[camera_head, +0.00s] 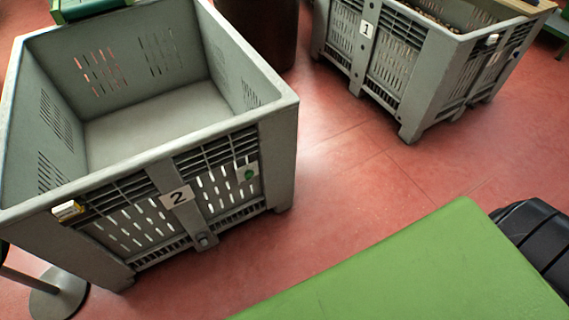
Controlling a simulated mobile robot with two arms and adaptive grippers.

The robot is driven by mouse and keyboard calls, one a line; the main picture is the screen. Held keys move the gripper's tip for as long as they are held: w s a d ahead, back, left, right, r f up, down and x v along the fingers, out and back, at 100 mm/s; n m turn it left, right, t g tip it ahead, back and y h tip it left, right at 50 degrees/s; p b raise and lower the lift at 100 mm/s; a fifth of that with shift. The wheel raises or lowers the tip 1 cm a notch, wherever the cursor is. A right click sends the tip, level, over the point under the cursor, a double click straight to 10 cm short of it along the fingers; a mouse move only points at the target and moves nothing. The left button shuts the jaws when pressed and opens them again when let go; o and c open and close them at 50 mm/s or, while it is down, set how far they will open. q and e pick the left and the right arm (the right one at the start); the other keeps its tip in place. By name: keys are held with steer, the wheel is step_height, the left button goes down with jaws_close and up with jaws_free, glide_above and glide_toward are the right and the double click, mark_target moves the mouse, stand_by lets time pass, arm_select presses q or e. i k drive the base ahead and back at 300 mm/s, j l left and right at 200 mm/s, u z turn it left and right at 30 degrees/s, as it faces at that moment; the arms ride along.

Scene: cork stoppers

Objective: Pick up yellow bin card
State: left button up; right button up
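No plain yellow card can be made out. A small white and yellow piece (68,210) sits on the front left corner of the grey bin marked 2 (280,110); I cannot tell whether it is a card. A pale card with a green dot (247,173) is on the right part of that bin's front. A white plate with the number 2 (178,197) is at the middle of the front. Bin 2 is empty where its floor shows. Neither of my grippers is in view.
A second grey bin marked 1 (425,95), with brown contents (437,17), stands at the upper right. A small pale piece (492,40) is on its corner. A dark brown cylinder (262,30) stands between the bins. A green flat surface (420,275) fills the lower right. Red floor between is clear.

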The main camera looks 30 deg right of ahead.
mark_target(63, 212)
steer(key=z, duration=0.45)
steer(key=u, duration=1.4)
